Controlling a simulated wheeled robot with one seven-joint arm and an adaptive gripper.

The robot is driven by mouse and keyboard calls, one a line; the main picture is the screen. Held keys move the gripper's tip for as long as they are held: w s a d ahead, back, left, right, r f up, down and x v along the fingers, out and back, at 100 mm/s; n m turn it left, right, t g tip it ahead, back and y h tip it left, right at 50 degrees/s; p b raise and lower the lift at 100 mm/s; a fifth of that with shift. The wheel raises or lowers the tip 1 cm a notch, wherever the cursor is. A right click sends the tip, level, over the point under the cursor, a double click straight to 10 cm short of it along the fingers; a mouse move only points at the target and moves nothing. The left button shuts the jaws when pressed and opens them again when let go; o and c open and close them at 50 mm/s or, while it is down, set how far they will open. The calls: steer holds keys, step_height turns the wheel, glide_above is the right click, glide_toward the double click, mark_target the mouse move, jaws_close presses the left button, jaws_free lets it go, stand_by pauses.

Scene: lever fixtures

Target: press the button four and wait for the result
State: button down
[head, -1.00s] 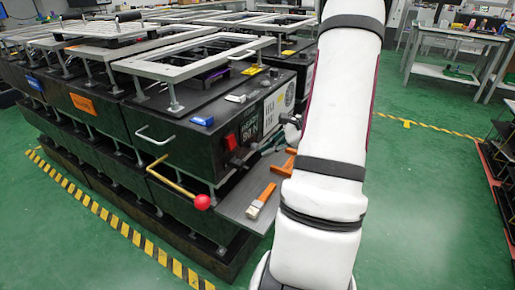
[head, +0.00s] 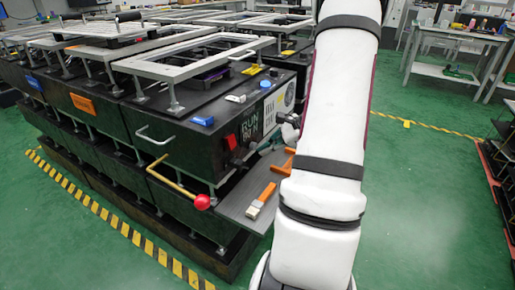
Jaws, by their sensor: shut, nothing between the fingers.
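The black machine (head: 175,133) stands left of my arm, with a control panel on its right-hand face. The panel has a dark display (head: 250,131) with pale lettering that seems to read "RUN", and a white label (head: 279,105) beside it. A red switch (head: 231,142) is at its left edge. I cannot make out a button marked four. My gripper (head: 287,129) is small and partly hidden behind my white arm. It is shut and empty, close to the panel's lower right; I cannot tell whether it touches.
A grey shelf (head: 238,212) below the panel carries a brush (head: 262,201) with an orange handle. A yellow lever with a red ball (head: 202,202) sticks out at the machine's front corner. The green floor to the right is open, up to a rack (head: 500,190).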

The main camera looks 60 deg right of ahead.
steer(key=shift+s, duration=0.9)
steer(key=shift+s+d, duration=0.15)
steer(key=shift+s, duration=1.1)
steer(key=shift+s+d, duration=0.1)
steer(key=shift+s, duration=1.15)
